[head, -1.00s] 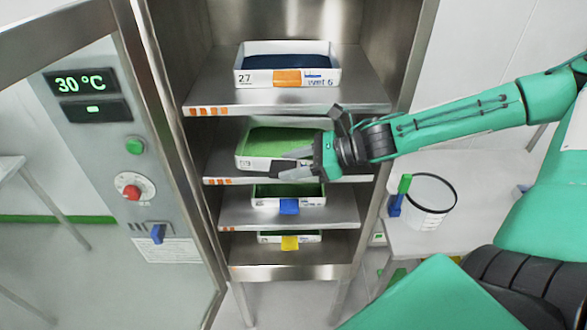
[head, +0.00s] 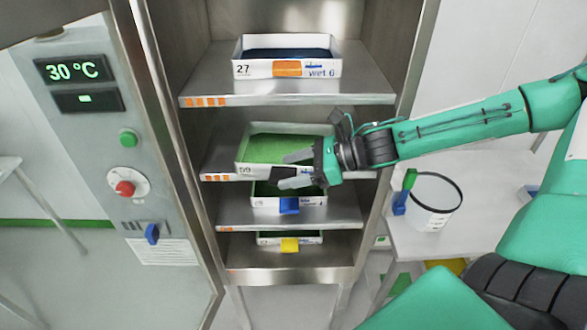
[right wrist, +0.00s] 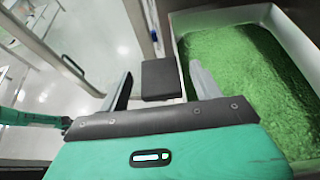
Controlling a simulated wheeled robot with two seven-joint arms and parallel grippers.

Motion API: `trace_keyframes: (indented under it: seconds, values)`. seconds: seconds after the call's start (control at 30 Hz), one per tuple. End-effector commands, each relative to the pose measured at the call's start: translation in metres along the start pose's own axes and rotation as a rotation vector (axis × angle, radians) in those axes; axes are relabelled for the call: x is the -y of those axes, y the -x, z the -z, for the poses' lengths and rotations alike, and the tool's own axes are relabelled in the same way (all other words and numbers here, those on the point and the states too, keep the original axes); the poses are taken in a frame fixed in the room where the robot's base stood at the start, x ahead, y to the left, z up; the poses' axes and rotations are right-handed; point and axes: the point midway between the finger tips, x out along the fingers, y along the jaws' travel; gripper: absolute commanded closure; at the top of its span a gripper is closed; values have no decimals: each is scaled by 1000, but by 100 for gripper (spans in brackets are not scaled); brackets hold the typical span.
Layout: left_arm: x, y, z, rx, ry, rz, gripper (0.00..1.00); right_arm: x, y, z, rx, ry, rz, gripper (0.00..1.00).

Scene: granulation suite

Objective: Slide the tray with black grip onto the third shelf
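The tray with black grip (head: 257,171) holds green material. It sits on the second shelf from the top, its front at the shelf's front lip. The same tray shows in the right wrist view (right wrist: 180,78). Its black grip (head: 281,172) sticks out at the front. My right gripper (head: 294,170) is open at the grip. In the right wrist view the grip (right wrist: 161,80) lies between the two spread fingers, with a gap on each side. The gripper hides the tray's right front. My left gripper is not in view.
A tray with an orange grip (head: 287,68) is on the top shelf. Below are trays with a blue grip (head: 289,205) and a yellow grip (head: 290,245). The cabinet door (head: 120,150) stands open at left. A white tub (head: 434,203) stands on a table at right.

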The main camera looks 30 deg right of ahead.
Motion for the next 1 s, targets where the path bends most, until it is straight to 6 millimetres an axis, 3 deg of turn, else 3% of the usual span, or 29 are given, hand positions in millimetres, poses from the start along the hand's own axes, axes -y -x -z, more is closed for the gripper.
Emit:
trace_keyframes:
  seconds: [0.47,1.0]
  values:
    - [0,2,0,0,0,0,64,0,4,-1,0,0,2,27]
    - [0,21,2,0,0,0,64,1,37,-2,0,2,3,27]
